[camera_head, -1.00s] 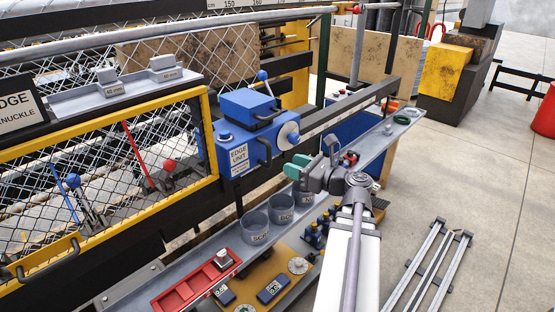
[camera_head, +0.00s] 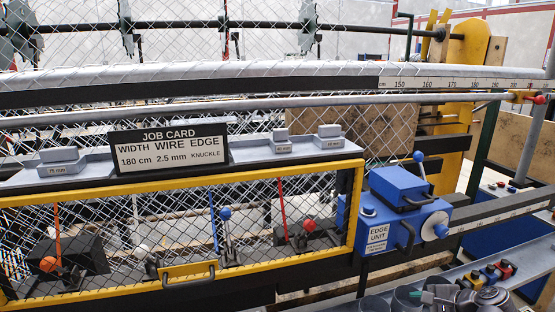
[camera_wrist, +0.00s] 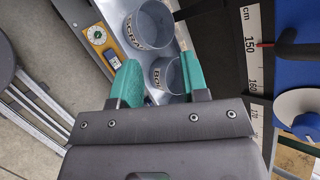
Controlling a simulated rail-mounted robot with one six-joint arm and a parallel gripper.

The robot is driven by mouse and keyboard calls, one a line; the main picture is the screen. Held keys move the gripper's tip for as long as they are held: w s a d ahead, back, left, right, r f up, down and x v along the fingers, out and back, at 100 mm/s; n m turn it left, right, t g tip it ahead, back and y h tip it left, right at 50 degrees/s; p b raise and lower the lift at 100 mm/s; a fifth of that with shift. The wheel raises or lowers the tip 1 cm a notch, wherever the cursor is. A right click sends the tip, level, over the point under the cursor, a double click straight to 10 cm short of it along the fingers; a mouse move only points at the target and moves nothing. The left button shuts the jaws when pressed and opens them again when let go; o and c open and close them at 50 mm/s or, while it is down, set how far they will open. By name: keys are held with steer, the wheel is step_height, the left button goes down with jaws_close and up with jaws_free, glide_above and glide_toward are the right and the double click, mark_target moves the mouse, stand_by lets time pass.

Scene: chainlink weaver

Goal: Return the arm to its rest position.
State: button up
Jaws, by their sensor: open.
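My gripper (camera_wrist: 161,75) shows in the wrist view with its two teal fingers spread apart and nothing held between them. Beyond the fingers are two grey round cups: one lettered cup (camera_wrist: 148,27) above and another cup (camera_wrist: 163,92) partly hidden behind the fingers. In the head view only a bit of my gripper (camera_head: 432,297) and wrist shows at the bottom edge, right of centre, below the blue edge unit (camera_head: 402,208).
A yellow-framed mesh guard (camera_head: 262,174) with coloured levers behind it fills the front left. A job card (camera_head: 170,148) and grey weights stand on the shelf above. A metal rail table (camera_head: 455,275) with several small buttons (camera_head: 497,271) lies at the lower right.

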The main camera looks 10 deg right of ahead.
steer(key=w+a+f+n+g+h, duration=0.1)
steer(key=a+n+g, duration=0.2)
steer(key=a+n, duration=0.3)
steer(key=w+a+f+n+g+h+p, duration=0.1)
steer(key=a+f+n+g+h, duration=0.1)
steer(key=a+n, duration=0.4)
steer(key=w+a+f+n+g+h, duration=0.1)
steer(key=a+n+g, duration=0.3)
steer(key=a, duration=1)
steer(key=shift+a+f+n+h, duration=0.2)
steer(key=shift+f+n+h, duration=0.4)
steer(key=shift+n, duration=0.5)
